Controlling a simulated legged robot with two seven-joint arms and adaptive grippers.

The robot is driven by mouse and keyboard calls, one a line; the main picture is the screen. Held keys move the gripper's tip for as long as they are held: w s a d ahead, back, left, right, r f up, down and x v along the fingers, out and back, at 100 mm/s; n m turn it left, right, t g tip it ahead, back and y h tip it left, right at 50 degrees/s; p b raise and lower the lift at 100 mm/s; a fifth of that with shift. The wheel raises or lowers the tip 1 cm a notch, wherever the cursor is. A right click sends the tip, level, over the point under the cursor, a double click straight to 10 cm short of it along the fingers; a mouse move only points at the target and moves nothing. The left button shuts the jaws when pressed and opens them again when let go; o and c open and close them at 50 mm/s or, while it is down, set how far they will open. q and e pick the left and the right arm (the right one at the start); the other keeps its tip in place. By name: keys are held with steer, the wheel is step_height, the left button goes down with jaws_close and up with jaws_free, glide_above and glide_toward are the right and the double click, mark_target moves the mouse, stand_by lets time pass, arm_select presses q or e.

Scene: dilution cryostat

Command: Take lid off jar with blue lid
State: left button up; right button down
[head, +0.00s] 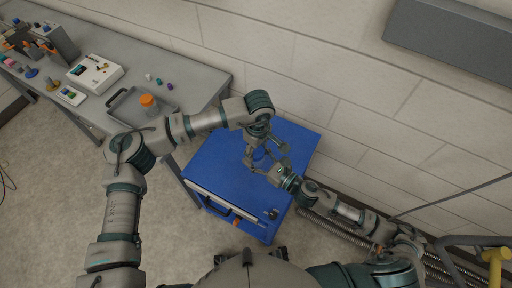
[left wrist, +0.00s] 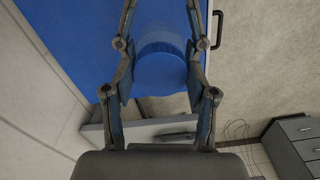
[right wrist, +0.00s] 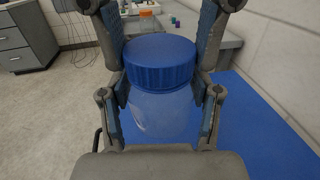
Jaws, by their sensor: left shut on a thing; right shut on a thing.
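The clear jar (right wrist: 160,115) stands upright in the right wrist view with its ribbed blue lid (right wrist: 160,62) on top. My right gripper (right wrist: 161,108) is shut around the jar's body, one finger on each side. The left wrist view shows the lid (left wrist: 163,72) between the pads of my left gripper (left wrist: 160,75), which is shut on it. In the head view my left gripper (head: 262,150) and my right gripper (head: 266,170) meet above the blue cabinet top. They hide most of the jar there.
The blue cabinet (head: 215,155) is below the grippers, with a dark handle at its front. A grey bench (head: 190,70) at the left bears a tray (head: 118,98), an orange-lidded jar (head: 149,101), a white instrument (head: 97,72) and small coloured items. A tiled wall is behind.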

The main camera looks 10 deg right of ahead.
arm_select(q)
steer(key=n, duration=0.5)
steer(key=shift+w+d, duration=0.2)
steer(key=shift+d, duration=0.05)
steer(key=n, duration=0.5)
steer(key=shift+w+a+n, duration=0.15)
steer(key=shift+n, duration=0.25)
steer(key=n, duration=0.5)
steer(key=shift+w+a+r, duration=0.1)
steer(key=shift+a, duration=0.05)
steer(key=n, duration=0.7)
steer(key=shift+a, duration=0.15)
steer(key=shift+s+r, duration=0.1)
steer(key=shift+s, duration=0.1)
steer(key=shift+r, duration=0.15)
steer(key=shift+s+r, duration=0.15)
steer(key=shift+r, duration=0.75)
steer(key=shift+r, duration=0.1)
